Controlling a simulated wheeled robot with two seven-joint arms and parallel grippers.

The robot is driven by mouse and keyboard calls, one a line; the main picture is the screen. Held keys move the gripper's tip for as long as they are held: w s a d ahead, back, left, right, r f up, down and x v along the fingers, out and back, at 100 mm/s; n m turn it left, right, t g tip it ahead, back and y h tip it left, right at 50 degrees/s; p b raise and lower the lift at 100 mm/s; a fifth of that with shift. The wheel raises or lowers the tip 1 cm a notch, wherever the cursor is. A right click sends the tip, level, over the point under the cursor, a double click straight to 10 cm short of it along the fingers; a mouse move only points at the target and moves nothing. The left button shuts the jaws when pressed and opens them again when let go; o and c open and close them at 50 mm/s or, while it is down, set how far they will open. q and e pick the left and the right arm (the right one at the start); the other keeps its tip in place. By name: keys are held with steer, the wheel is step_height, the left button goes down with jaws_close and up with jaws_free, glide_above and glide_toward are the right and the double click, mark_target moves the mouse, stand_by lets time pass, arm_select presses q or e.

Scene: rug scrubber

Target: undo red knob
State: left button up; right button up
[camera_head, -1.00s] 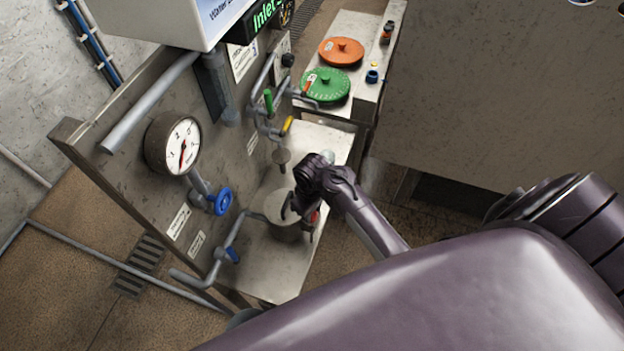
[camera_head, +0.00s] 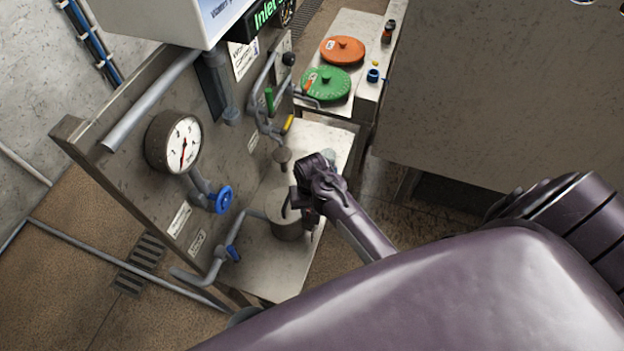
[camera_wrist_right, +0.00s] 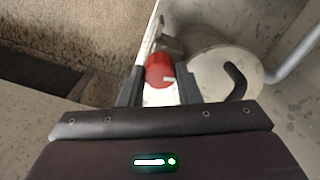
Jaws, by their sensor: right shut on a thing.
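The red knob (camera_wrist_right: 157,72), with a pale mark on its face, sits on the side of a grey metal canister (camera_wrist_right: 222,74) in the right wrist view. My right gripper (camera_wrist_right: 160,80) has one finger on each side of the knob and is shut on it. In the head view my right gripper (camera_head: 298,204) is at the right side of the same canister (camera_head: 286,229), which stands on the metal bench. The knob is mostly hidden there by the gripper. My left gripper is not in view.
A panel with a pressure gauge (camera_head: 174,143), a blue valve wheel (camera_head: 223,200), a yellow handle (camera_head: 288,124) and pipes rises left of the canister. Green (camera_head: 326,84) and orange (camera_head: 342,50) discs lie on a table behind. Open floor lies right of the bench.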

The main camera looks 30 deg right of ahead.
steer(key=shift+w+r, duration=0.15)
steer(key=shift+w, duration=0.05)
stand_by(0.4)
steer(key=o, duration=0.7)
steer(key=shift+o, duration=1.3)
steer(key=shift+s, duration=0.1)
step_height(320, 180, up, 7)
steer(key=shift+r+b, duration=0.2)
steer(key=shift+b, duration=0.75)
steer(key=shift+r, duration=0.15)
